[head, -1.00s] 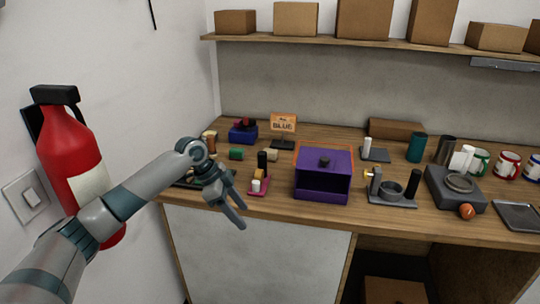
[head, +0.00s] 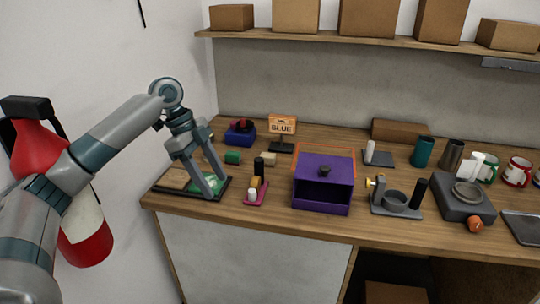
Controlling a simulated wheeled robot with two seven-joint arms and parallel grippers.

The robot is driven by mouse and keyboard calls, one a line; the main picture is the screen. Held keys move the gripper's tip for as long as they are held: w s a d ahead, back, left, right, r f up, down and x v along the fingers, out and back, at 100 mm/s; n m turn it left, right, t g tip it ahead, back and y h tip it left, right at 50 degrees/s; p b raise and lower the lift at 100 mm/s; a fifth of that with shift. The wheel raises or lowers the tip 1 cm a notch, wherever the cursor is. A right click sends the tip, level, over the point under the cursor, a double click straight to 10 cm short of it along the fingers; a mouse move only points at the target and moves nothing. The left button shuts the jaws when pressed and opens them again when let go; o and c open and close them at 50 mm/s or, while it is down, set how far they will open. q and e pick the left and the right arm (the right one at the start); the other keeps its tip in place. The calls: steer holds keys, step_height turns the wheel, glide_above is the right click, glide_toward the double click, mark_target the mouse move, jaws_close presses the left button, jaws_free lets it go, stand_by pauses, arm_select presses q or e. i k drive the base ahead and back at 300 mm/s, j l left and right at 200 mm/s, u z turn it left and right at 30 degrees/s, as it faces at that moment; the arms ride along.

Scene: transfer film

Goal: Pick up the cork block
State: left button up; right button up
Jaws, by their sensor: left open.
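A small tan block (head: 269,159), which looks like the cork block, lies on the wooden counter just right of a green block (head: 233,158). My left gripper (head: 216,189) is open and points down over the black-edged tray (head: 168,192) at the counter's left end. It is left of and nearer than the tan block, apart from it, with nothing seen between its fingers. The tray shows a tan part and a green patterned part, partly hidden by the fingers. My right gripper is not in view.
A pink stand (head: 257,197) with small bottles stands right of my left gripper. A purple box (head: 323,184) is further right. A blue box (head: 240,133) and an orange-and-black sign (head: 282,129) stand behind the blocks. A fire extinguisher (head: 82,222) hangs on the left wall.

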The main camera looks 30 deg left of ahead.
mark_target(269, 158)
steer(key=i+j, duration=0.15)
steer(key=i, duration=0.25)
steer(key=i+j, duration=0.15)
steer(key=i, duration=0.25)
steer(key=i+j, duration=0.15)
steer(key=i, duration=0.25)
